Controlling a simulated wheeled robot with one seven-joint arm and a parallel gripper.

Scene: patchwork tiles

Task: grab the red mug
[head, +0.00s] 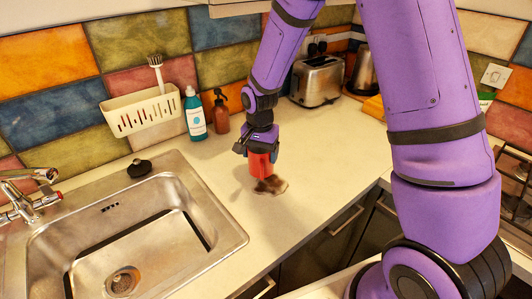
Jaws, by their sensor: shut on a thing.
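The red mug (259,167) is at the middle of the picture, over the counter right of the sink. My gripper (262,150) points down from above and is shut on it. The fingers cover its upper part, and no handle can be made out. Its lower end is close to the counter; I cannot tell whether it touches.
A brown and white patch or small item (271,185) is on the counter (310,150) just below the mug. The sink (140,235) is at the left. A blue bottle (195,114), a brown bottle (221,112) and a toaster (317,81) stand at the back.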

